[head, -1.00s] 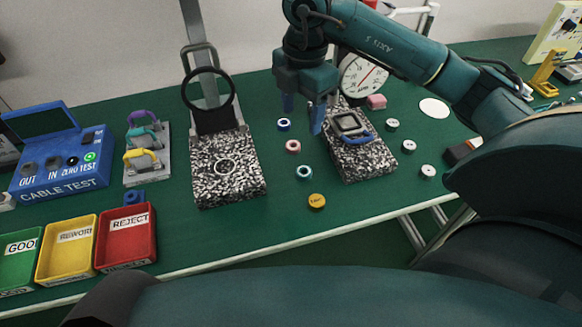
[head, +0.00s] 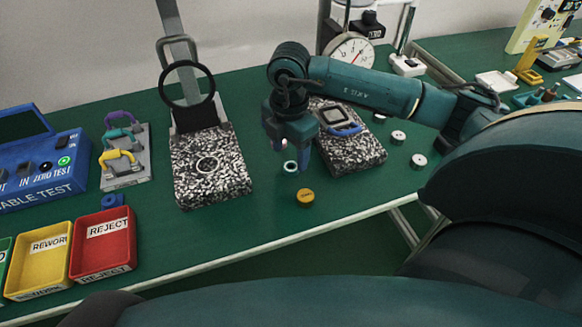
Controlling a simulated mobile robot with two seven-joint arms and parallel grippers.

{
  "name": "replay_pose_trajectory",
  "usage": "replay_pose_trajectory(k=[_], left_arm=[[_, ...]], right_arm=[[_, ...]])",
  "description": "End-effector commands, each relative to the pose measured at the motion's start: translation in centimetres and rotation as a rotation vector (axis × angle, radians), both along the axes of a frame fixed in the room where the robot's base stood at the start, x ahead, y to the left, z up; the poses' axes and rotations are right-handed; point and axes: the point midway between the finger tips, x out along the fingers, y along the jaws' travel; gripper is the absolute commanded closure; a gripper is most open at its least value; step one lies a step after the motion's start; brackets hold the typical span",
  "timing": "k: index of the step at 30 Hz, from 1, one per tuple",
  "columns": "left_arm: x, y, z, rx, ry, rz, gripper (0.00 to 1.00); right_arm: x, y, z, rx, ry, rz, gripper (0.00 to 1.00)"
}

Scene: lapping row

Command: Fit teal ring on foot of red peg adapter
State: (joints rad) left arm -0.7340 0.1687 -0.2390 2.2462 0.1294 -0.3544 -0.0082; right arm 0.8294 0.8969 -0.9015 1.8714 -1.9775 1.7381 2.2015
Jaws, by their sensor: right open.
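The teal ring (head: 290,167) lies on the green table between the two speckled blocks. My right gripper (head: 293,154) points down just above and behind it, open, with its fingers close to the ring; I cannot tell whether they touch it. Something pinkish shows partly between the fingers. I cannot make out a red peg adapter with certainty; it may be hidden behind my right arm. My left gripper is not in view.
Speckled blocks stand left (head: 212,188) and right (head: 352,152) of the gripper, the left one under a magnifier (head: 187,104). A yellow disc (head: 305,197) lies in front. The red tray (head: 103,243) is at front left. A dial gauge (head: 350,52) stands behind the arm.

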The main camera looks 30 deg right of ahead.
Motion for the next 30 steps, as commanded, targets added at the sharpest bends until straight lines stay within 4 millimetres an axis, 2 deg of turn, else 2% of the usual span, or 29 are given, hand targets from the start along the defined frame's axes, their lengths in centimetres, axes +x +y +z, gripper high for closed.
replay_pose_trajectory(k=[3,6,15,30], left_arm=[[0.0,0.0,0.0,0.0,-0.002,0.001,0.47],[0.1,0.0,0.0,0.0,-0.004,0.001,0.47],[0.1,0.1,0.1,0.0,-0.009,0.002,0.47],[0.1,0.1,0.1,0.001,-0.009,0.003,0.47]], right_arm=[[-0.2,-0.4,-2.1,-0.001,0.005,-0.001,0.4],[-0.1,-0.3,-3.2,0.0,0.002,0.0,0.4],[-0.1,-0.3,-3.7,0.001,0.001,0.0,0.4],[-0.1,-0.3,-3.6,0.001,0.0,0.0,0.8]])
